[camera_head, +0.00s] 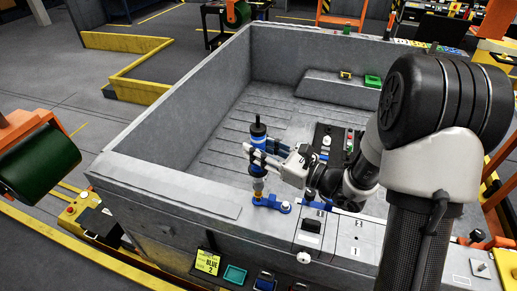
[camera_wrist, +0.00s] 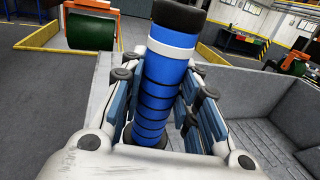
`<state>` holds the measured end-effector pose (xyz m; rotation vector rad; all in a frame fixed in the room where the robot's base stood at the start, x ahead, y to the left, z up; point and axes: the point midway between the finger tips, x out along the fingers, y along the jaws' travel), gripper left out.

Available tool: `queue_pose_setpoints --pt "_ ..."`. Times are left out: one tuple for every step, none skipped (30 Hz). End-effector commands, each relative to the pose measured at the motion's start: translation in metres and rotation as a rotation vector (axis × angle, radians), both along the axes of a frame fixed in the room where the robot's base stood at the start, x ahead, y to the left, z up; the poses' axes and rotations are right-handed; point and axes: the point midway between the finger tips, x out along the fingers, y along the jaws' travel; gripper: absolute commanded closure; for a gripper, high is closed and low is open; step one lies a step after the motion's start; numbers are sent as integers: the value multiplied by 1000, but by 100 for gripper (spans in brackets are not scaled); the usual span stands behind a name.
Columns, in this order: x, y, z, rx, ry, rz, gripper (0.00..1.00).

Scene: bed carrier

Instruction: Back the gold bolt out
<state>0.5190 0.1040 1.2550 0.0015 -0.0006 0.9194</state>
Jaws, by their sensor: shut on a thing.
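My gripper (camera_head: 252,155) is shut on an upright blue cylindrical tool (camera_head: 258,132) with a black top and a white band. In the wrist view the tool (camera_wrist: 168,75) stands between the two padded fingers, leaning slightly to the right. In the head view the tool's lower end is over a small gold-coloured piece (camera_head: 258,186), which looks like the gold bolt or a socket; I cannot tell which. Below it is a blue bracket (camera_head: 272,203) on the near rim of the grey bed. Whether the tool is seated on the bolt is too small to tell.
The grey bed (camera_head: 165,185) has raised walls, and its ribbed floor is clear at the left. A dark panel (camera_head: 328,143) with small parts lies right of my gripper. A green roller (camera_head: 40,160) stands left.

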Motion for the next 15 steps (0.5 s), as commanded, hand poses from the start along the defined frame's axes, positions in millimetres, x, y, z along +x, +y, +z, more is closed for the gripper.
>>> queue_pose_setpoints --pt "0 0 7 2 -5 0 100" --pt "0 0 8 2 -5 0 100" --pt "0 0 11 2 -5 0 100" --pt "0 0 12 2 -5 0 100" --pt "0 0 14 2 -5 0 100" --pt "0 0 16 2 -5 0 100" --pt "0 0 17 2 -5 0 100" --pt "0 0 19 2 -5 0 100" --pt "0 0 21 2 -6 0 100" --pt "0 0 23 2 -6 0 100" --pt "0 0 24 2 -6 0 100" --pt "0 0 26 2 -6 0 100" --pt "0 0 28 2 -6 0 100" --pt "0 0 30 2 -6 0 100" --pt "0 0 32 2 -6 0 100"
